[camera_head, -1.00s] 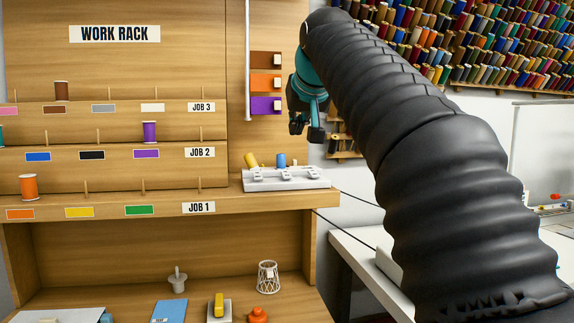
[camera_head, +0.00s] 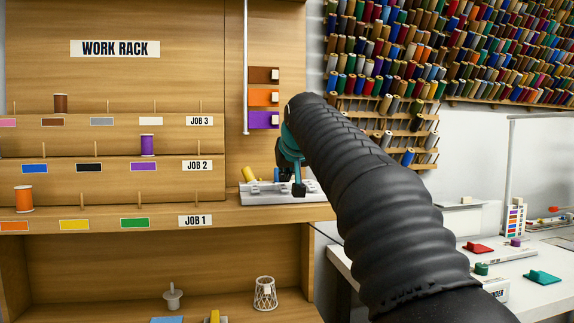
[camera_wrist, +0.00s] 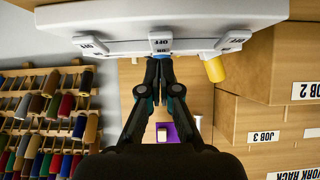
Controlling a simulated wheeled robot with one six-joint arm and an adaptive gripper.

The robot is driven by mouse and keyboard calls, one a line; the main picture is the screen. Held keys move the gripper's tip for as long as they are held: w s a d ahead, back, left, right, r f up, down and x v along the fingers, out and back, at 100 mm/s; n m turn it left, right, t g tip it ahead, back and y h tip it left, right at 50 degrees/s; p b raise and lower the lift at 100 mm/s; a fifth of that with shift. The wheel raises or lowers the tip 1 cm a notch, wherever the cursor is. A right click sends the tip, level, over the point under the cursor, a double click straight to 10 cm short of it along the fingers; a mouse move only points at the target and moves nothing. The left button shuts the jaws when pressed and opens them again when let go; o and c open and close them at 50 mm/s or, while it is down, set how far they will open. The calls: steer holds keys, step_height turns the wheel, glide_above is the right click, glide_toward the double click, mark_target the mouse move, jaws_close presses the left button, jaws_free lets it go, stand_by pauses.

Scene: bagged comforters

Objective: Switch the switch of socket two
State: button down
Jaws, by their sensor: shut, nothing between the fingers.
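A white power strip (camera_head: 262,199) with several switches lies on the upper shelf, at the right end of the wooden rack. In the wrist view the strip (camera_wrist: 200,18) fills the top, with three rocker switches: a left one (camera_wrist: 90,46), a middle one (camera_wrist: 160,42) and a right one (camera_wrist: 231,41). OFF lettering shows by the left and middle switches; socket numbers are not legible. My gripper (camera_wrist: 160,62) is shut and empty, its tips just below the middle switch. I cannot tell whether they touch it. In the head view my gripper (camera_head: 298,188) partly hides the strip's right half.
A yellow spool (camera_head: 249,174) stands behind the strip; it also shows in the wrist view (camera_wrist: 214,68). Brown, orange and purple blocks (camera_head: 264,98) hang above by a white pole (camera_head: 246,70). A white table (camera_head: 390,262) with coloured items is at right.

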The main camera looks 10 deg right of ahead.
mark_target(283, 185)
steer(key=shift+f, duration=0.4)
steer(key=shift+w+f, duration=0.1)
steer(key=shift+w, duration=0.05)
steer(key=shift+w+f, duration=0.15)
steer(key=shift+f, duration=0.15)
steer(key=shift+p, duration=0.3)
steer(key=shift+w+r+p, duration=0.35)
steer(key=shift+w+p, duration=0.35)
steer(key=shift+w, duration=0.05)
steer(key=shift+r, duration=0.1)
steer(key=shift+r, duration=0.25)
steer(key=r, duration=0.2)
steer(key=r+p, duration=0.1)
steer(key=r, duration=0.1)
steer(key=shift+w, duration=0.25)
steer(key=s+r, duration=0.5)
steer(key=r, duration=0.2)
steer(key=shift+s+r, duration=0.2)
steer(key=shift+r, duration=0.05)
